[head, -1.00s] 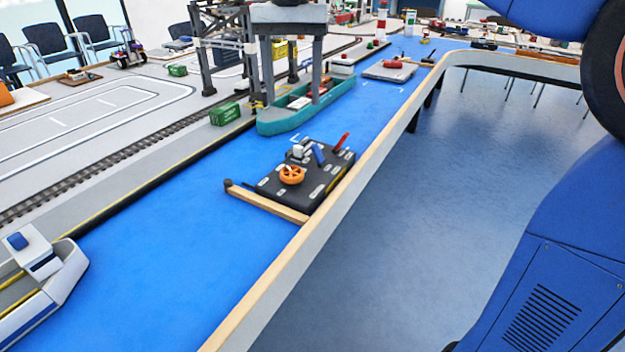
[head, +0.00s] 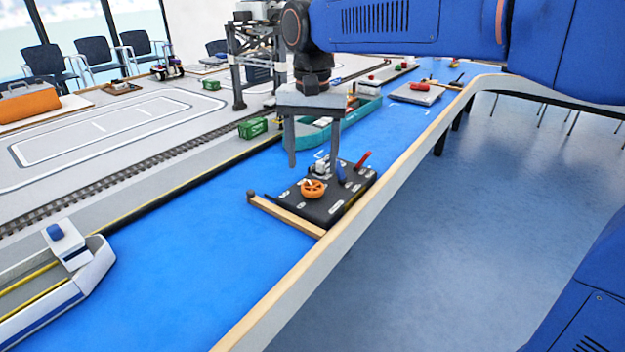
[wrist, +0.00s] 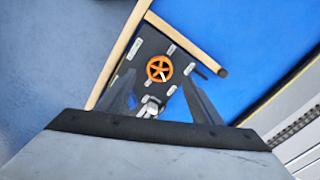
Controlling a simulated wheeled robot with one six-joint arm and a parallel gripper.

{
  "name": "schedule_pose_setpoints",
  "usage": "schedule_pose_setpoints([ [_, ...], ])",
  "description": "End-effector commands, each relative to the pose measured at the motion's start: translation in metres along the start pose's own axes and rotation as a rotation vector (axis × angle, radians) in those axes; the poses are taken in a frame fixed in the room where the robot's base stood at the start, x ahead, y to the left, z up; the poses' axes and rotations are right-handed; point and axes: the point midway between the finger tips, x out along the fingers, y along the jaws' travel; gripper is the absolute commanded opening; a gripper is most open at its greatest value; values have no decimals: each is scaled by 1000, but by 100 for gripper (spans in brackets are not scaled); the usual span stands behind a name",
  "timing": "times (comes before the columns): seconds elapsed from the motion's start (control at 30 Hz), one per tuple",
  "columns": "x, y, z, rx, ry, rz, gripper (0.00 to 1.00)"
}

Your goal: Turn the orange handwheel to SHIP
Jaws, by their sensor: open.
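The orange handwheel (head: 312,188) sits on a dark control panel (head: 322,214) that lies on the blue table surface. The panel also carries a blue lever (head: 341,172), a red lever (head: 362,160) and pale label plates, too small to read. My gripper (head: 314,164) hangs above the panel with its fingers pointing down, open and empty. In the wrist view the handwheel (wrist: 159,69) shows a white mark on its lower part. It lies beyond the fingertips of my gripper (wrist: 160,90), roughly between them, and is not touched.
A wooden strip (head: 288,216) runs along the panel's near side, with a dark post at its end. The table's raised wooden edge (head: 345,226) is just right of the panel. A teal ship (head: 318,134) and green container (head: 252,128) stand behind.

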Motion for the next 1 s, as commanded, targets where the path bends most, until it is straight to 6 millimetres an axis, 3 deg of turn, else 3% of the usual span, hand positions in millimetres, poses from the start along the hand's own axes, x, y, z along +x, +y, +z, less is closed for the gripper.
schedule_pose_setpoints([
  [0.1, 22, 0, 0, 0, -2, 2, 60],
  [0.33, 51, 0, 0, 0, -1, 1, 60],
  [0.8, 61, 0, 0, 0, 0, 0, 60],
  [0.97, 61, 0, 0, 0, 0, 0, 22],
  [1.0, 61, 0, 0, 0, 0, 0, 19],
])
